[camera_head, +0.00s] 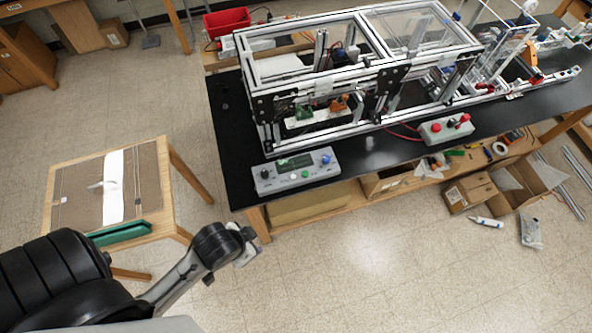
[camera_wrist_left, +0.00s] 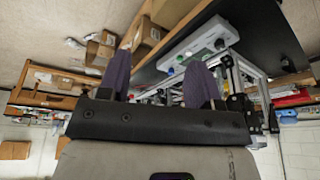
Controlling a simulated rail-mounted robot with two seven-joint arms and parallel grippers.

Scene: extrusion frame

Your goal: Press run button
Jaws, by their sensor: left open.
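A grey control box (camera_head: 297,172) lies on the near left part of the black tabletop. It has a small screen, a black knob (camera_head: 265,174), a blue knob (camera_head: 326,158), a green button (camera_head: 305,173) and a pale button (camera_head: 293,177). Its labels are too small to read, so I cannot tell which is the run button. My left gripper (camera_head: 246,248) is off the table's front edge, below and left of the box, not touching it. In the left wrist view its two purple fingers (camera_wrist_left: 160,62) are apart and empty, with the control box (camera_wrist_left: 200,42) beyond them. My right gripper is not in view.
An aluminium extrusion frame (camera_head: 345,80) stands behind the control box. A second grey box with red buttons (camera_head: 447,128) sits to the right. A small wooden table (camera_head: 150,160) stands at left. Cardboard boxes (camera_head: 470,192) lie below the right part.

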